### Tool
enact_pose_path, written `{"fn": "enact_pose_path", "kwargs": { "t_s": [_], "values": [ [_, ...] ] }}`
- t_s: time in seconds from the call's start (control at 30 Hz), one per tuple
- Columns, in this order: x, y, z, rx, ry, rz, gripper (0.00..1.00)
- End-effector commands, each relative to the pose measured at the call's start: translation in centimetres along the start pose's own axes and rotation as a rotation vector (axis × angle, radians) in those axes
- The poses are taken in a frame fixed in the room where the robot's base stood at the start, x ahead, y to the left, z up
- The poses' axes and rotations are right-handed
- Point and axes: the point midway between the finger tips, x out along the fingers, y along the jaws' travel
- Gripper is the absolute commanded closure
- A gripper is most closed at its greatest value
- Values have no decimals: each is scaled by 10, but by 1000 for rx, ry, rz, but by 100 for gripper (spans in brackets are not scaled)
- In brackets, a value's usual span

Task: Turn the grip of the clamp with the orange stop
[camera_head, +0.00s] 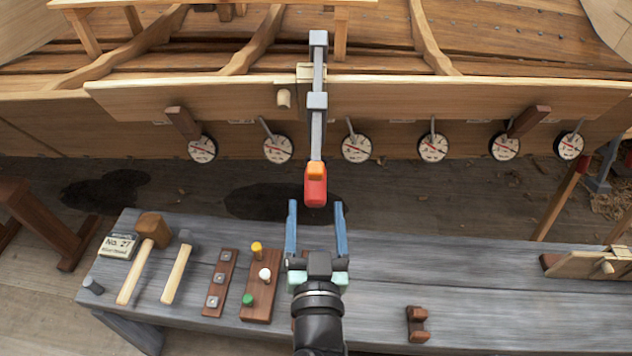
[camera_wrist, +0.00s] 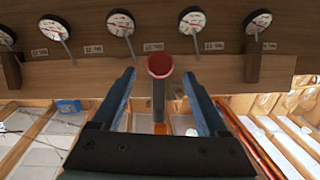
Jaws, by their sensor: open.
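The clamp (camera_head: 317,130) has a grey bar hanging down the front of the hull plank, with grey blocks at its top and middle. Its orange stop (camera_head: 316,169) sits low on the bar, directly above the red grip (camera_head: 316,190). In the wrist view the round red end of the grip (camera_wrist: 160,65) faces me, between the finger lines. My gripper (camera_head: 315,205) is open and empty, its blue fingers apart, just below the grip in the head view. Whether the fingertips overlap the grip in depth, I cannot tell.
Several round dials (camera_head: 356,148) hang along the plank on both sides of the clamp. A grey bench (camera_head: 480,295) below carries mallets (camera_head: 146,250), a brown block with coloured pegs (camera_head: 262,286) and a small brown holder (camera_head: 417,324). The bench's right middle is clear.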

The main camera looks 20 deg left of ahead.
Motion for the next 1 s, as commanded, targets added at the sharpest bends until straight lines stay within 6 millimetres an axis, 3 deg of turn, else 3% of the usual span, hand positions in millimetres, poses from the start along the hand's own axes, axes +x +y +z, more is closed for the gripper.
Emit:
{"fn": "enact_pose_path", "kwargs": {
  "t_s": [0.1, 0.33, 0.77, 1.0],
  "values": [
    [22, 0, -3, 0, 2, 0, 24],
    [49, 0, -1, 0, 1, 0, 24],
    [58, 0, 0, 1, 0, 0, 24],
    [58, 0, 0, 1, 0, 0, 63]
  ]
}}
